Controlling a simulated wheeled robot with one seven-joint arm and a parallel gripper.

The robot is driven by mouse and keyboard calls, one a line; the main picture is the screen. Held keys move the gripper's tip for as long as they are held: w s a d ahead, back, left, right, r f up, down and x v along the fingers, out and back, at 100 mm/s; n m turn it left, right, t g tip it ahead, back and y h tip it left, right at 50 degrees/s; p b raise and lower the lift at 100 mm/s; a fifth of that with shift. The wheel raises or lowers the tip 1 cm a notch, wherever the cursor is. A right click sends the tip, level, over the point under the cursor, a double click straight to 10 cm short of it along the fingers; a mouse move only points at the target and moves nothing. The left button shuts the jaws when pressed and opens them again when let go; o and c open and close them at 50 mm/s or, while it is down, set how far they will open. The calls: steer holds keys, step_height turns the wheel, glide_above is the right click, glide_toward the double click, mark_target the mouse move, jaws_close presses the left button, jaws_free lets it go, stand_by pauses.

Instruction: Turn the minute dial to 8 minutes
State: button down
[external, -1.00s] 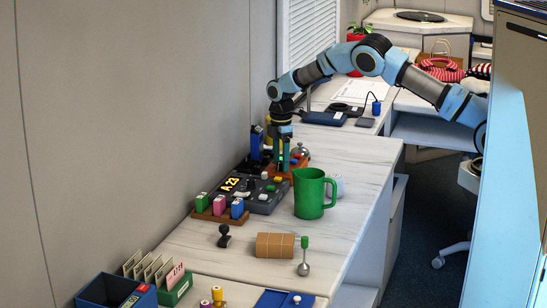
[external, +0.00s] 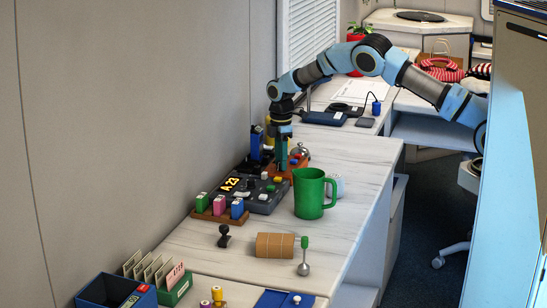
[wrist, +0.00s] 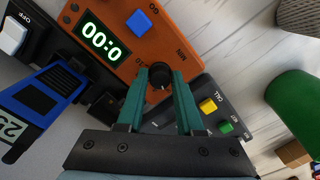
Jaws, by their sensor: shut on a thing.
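The timer (wrist: 185,52) is an orange box in the wrist view, with a lit display (wrist: 101,41) that reads 0:00 and appears upside down. Its dark minute dial (wrist: 160,83), beside the MIN label, sits between the green fingertips of my gripper (wrist: 160,76). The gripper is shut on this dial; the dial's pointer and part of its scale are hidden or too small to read. In the external view my gripper (external: 281,164) points down at the timer (external: 298,164), behind the dark console.
A dark console (wrist: 200,100) with yellow and green buttons adjoins the timer. A blue device (wrist: 45,97) stands close at the left in the wrist view. A green pitcher (external: 309,194) stands nearby at the right.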

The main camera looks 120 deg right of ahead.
steer(key=m, duration=1)
steer(key=shift+b, duration=0.35)
steer(key=m, duration=0.5)
steer(key=shift+m, duration=0.4)
steer(key=shift+r+m, duration=0.1)
steer(key=shift+m, duration=2.2)
steer(key=c, duration=0.6)
jaws_free()
steer(key=shift+o, duration=0.2)
